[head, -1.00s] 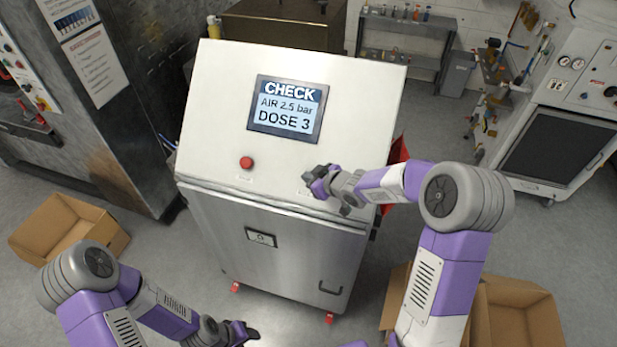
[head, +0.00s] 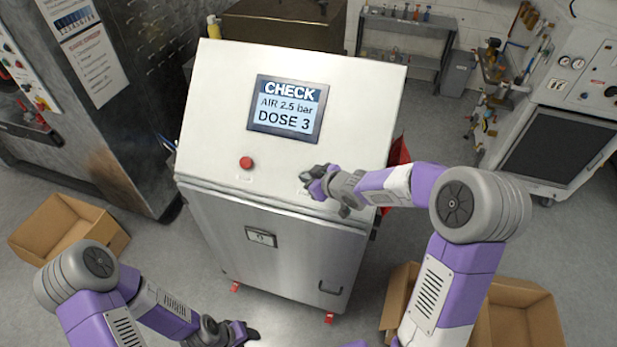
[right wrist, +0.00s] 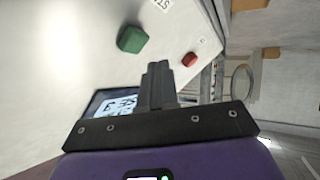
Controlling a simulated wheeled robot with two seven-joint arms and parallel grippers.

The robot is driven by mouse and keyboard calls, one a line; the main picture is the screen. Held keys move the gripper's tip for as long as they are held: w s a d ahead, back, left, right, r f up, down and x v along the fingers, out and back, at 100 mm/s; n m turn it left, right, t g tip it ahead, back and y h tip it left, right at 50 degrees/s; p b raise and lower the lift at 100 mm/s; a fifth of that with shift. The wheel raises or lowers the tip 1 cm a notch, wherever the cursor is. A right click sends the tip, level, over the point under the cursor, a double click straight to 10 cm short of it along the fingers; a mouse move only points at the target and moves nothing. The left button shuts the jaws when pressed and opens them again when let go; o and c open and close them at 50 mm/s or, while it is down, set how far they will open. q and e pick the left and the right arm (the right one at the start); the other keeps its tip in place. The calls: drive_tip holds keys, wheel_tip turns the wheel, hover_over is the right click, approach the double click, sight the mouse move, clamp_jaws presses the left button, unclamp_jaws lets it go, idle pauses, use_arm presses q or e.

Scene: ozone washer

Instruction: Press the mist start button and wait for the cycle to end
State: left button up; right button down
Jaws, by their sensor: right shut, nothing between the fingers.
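The white sloped panel of the washer cabinet (head: 215,110) faces me. Its screen (head: 287,108) reads CHECK, AIR 2.5 bar, DOSE 3, and shows partly in the right wrist view (right wrist: 108,104). A red button (head: 246,162) is on the lower left of the panel. A green button (right wrist: 132,39) shows in the right wrist view beside a label beginning "ST"; in the head view my right gripper hides it. My right gripper (head: 306,178) is shut and empty, close to the panel's lower right; contact cannot be told. My left gripper (head: 246,333) is low in front of the cabinet, its jaws unclear.
Open cardboard boxes stand on the floor at left (head: 70,232) and right (head: 525,318). A dark metal machine (head: 120,100) stands left of the cabinet. A white blasting-type cabinet (head: 560,130) stands at right, and a shelf (head: 400,45) is at the back.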

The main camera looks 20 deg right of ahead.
drive_tip(key=s+r, duration=0.1)
drive_tip(key=s+a+r, duration=0.1)
drive_tip(key=shift+s+a+r, duration=0.1)
drive_tip(key=shift+a+r, duration=0.15)
drive_tip(key=shift+r, duration=0.05)
idle(0.7)
drive_tip(key=s+a+f+m+g+b, duration=0.2)
drive_tip(key=s+f+b, duration=0.15)
drive_tip(key=f, duration=0.85)
drive_tip(key=s+a+f+m+g+b, duration=0.1)
drive_tip(key=s+f+m+g+b, duration=0.3)
drive_tip(key=f, duration=0.8)
drive_tip(key=s+a+f+m+g+b, duration=0.3)
drive_tip(key=s+f+m+g+b, duration=0.1)
drive_tip(key=s+f, duration=1.5)
drive_tip(key=shift+s+f+b, duration=0.25)
drive_tip(key=shift+f+b, duration=0.1)
drive_tip(key=shift+b, duration=0.25)
idle(1.9)
